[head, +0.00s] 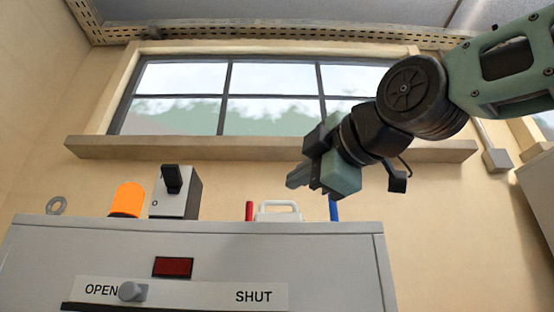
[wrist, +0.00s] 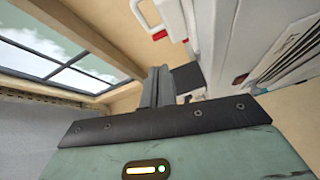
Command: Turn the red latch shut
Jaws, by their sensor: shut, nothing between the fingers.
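My gripper (head: 298,177) is shut and empty, in the air above the right part of a grey cabinet (head: 330,262). Its closed fingers also show in the wrist view (wrist: 158,86). On the cabinet front, a grey knob (head: 132,291) sits by the word OPEN on a white label strip (head: 205,294); SHUT is at the strip's right end. A dark red rectangle (head: 173,267) is above the strip. A red upright piece (head: 249,210) stands at the cabinet top. I cannot tell which red part is the latch. My gripper touches none of these.
Along the cabinet top are a grey ring (head: 57,206), an orange rounded object (head: 127,200), a grey box with a black switch (head: 176,193), a white handle (head: 278,211) and a blue upright piece (head: 334,208). A window ledge (head: 230,150) is behind my gripper.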

